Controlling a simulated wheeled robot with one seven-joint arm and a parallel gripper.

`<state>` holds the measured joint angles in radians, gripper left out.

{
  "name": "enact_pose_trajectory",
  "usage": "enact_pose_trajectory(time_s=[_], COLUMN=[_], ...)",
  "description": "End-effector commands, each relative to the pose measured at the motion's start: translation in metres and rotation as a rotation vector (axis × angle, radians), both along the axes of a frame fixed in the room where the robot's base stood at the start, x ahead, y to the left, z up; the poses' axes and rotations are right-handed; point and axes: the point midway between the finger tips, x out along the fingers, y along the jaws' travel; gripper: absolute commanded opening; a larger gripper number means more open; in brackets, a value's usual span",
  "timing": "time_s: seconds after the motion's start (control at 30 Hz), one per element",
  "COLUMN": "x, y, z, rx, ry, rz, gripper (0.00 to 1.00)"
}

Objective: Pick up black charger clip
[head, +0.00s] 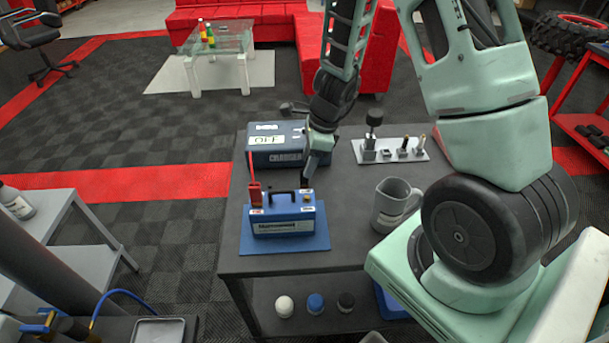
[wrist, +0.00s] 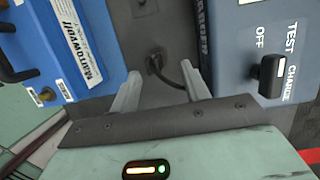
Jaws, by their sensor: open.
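The black charger clip (wrist: 155,63) shows in the wrist view on the dark table top between the battery and the charger, with a black cable curving from it. My gripper (wrist: 163,82) is open, its two fingers on either side of the clip's cable and the clip near the fingertips, not held. In the head view my gripper (head: 309,174) points down just behind the right end of the blue battery (head: 284,213), and the black clip cannot be made out there. The blue charger (head: 275,146) stands behind the battery.
The battery stands on a blue mat (head: 262,247). A red clip (head: 255,194) is at its left end; a bare brass terminal (wrist: 46,95) is at the other. A grey mug (head: 388,207) and a tray of fittings (head: 411,153) stand to the right. The table's left edge is close.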

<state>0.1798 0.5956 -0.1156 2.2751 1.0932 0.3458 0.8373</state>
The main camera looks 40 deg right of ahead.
Motion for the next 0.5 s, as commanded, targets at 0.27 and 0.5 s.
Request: enact_pose_trajectory(time_s=[0.27, 0.5], x=[0.0, 0.003], y=[0.013, 0.016], z=[-0.036, -0.048], rx=[0.001, -0.001], ry=[0.006, 0.004], rz=[-0.001, 0.001], gripper=[0.46, 0.46])
